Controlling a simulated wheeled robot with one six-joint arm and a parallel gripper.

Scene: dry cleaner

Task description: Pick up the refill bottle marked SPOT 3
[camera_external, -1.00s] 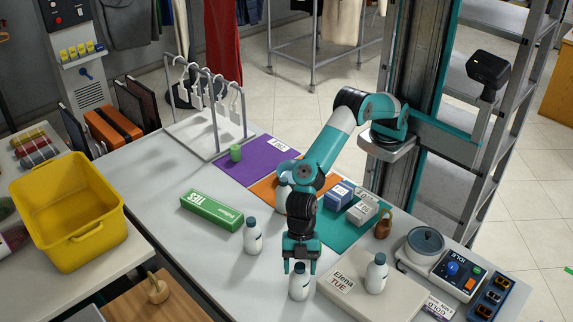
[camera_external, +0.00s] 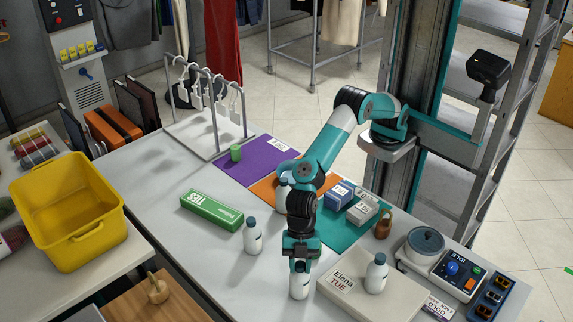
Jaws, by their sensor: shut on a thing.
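My gripper (camera_external: 300,266) points down at the front of the white table (camera_external: 200,245) and is shut on a white bottle (camera_external: 299,287) with a dark cap. The bottle stands upright and seems to be on the table. A similar white bottle (camera_external: 252,238) stands to the left behind it. Another bottle (camera_external: 376,275) stands on a pale flat box (camera_external: 350,297) marked "Elena TUE". A further bottle (camera_external: 282,192) is partly hidden behind my arm on the orange mat. I cannot read a SPOT 3 mark on any bottle.
A green box (camera_external: 211,210) lies at the left. Blue and white small boxes (camera_external: 362,211) sit on the teal mat at the right, near a brown jug-like object (camera_external: 383,225). A hanger rack (camera_external: 210,115) stands at the back. The table's front left is clear.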

